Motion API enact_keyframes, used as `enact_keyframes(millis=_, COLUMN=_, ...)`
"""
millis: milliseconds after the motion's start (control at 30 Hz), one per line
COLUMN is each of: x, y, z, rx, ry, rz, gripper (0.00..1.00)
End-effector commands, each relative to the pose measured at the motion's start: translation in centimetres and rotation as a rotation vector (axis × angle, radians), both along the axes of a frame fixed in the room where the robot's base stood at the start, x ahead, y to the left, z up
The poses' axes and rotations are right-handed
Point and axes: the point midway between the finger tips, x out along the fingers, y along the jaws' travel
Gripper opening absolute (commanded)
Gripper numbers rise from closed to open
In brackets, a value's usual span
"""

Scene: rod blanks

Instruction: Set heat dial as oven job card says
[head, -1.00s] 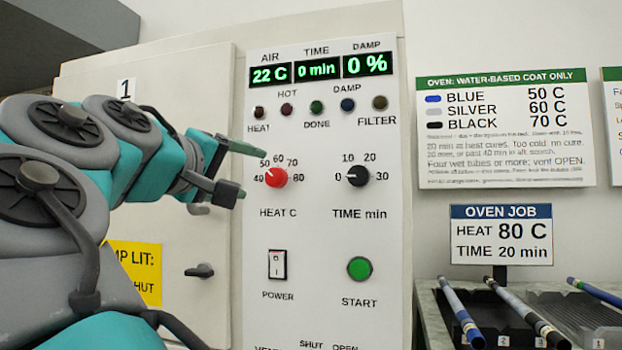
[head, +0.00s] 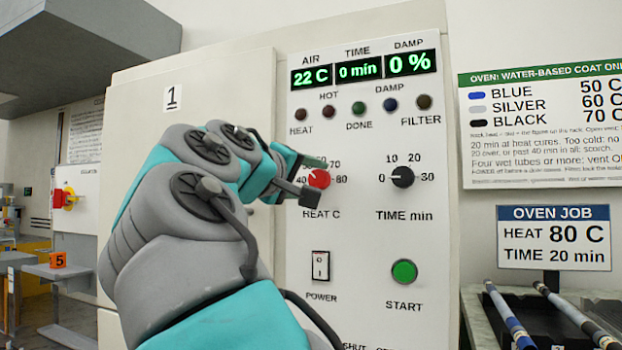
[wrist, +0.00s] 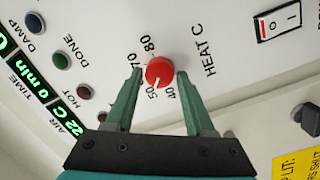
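The red heat dial (head: 318,180) is on the white oven panel, partly covered by my gripper in the head view. In the wrist view the heat dial (wrist: 159,72) lies between my fingers, and its white pointer is near 50. My gripper (wrist: 158,73) is open with one green finger on each side of the dial; I cannot tell whether they touch it. It also shows at the dial in the head view (head: 318,178). The oven job card (head: 554,238) reads HEAT 80 C, TIME 20 min.
The black time dial (head: 402,177) is to the right, pointing near 0. The power switch (head: 320,266) and green start button (head: 404,272) are below. The display (head: 362,68) reads 22 C, 0 min, 0 %. Rods (head: 510,316) lie at the lower right.

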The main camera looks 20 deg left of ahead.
Motion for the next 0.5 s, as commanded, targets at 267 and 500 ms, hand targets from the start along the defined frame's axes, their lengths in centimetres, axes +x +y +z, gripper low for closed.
enact_keyframes(millis=267, x=-0.01, y=0.01, z=-0.01, rx=0.0, ry=0.0, rz=0.0, gripper=0.22)
enact_keyframes(millis=500, x=-0.01, y=0.02, z=-0.03, rx=0.0, ry=0.0, rz=0.0, gripper=0.0)
